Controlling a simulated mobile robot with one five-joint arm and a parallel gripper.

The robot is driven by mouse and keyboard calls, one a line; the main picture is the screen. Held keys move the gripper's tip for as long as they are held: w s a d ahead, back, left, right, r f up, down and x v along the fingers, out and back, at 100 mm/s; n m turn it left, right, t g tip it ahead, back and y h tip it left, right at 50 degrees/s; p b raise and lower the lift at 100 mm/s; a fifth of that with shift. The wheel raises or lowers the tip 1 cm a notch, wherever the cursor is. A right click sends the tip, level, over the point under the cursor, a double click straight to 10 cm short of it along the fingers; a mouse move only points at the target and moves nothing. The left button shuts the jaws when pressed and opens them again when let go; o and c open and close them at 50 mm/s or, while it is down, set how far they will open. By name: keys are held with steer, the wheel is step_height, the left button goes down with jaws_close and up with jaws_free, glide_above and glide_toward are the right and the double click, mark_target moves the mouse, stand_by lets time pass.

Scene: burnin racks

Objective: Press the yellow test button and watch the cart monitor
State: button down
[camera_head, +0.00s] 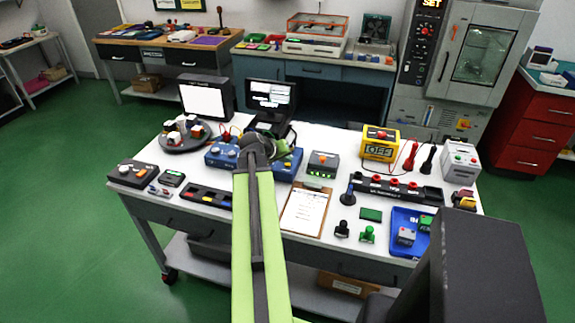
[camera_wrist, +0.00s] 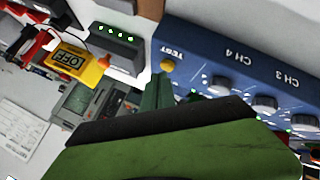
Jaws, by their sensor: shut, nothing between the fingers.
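The yellow test button (camera_wrist: 167,65) sits by the word TEST on a blue channel box (camera_wrist: 225,65) in the wrist view. In the head view the blue box (camera_head: 222,158) lies mid-cart, partly behind my arm, and I cannot make out the button there. My gripper (camera_head: 284,158) is over the box's right part; in the wrist view its green fingers (camera_wrist: 158,92) are shut and empty, just below the button. Whether they touch it I cannot tell. A dark monitor (camera_head: 270,95) with small white text stands behind the box; a white-screened monitor (camera_head: 205,101) is beside it.
A grey box with green lights (camera_head: 322,164), a clipboard (camera_head: 305,212), a yellow meter reading OFF (camera_head: 380,143) and a blue tray (camera_head: 398,246) share the white cart top (camera_head: 270,205). A round turntable (camera_head: 183,135) is at the left. Green floor is free left of the cart.

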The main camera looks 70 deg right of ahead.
mark_target(286, 166)
steer(key=shift+f+b, duration=0.35)
steer(key=shift+r, duration=0.15)
stand_by(0.4)
steer(key=shift+r+p, duration=0.7)
steer(key=shift+p, duration=0.2)
step_height(286, 166, up, 5)
steer(key=p, duration=0.5)
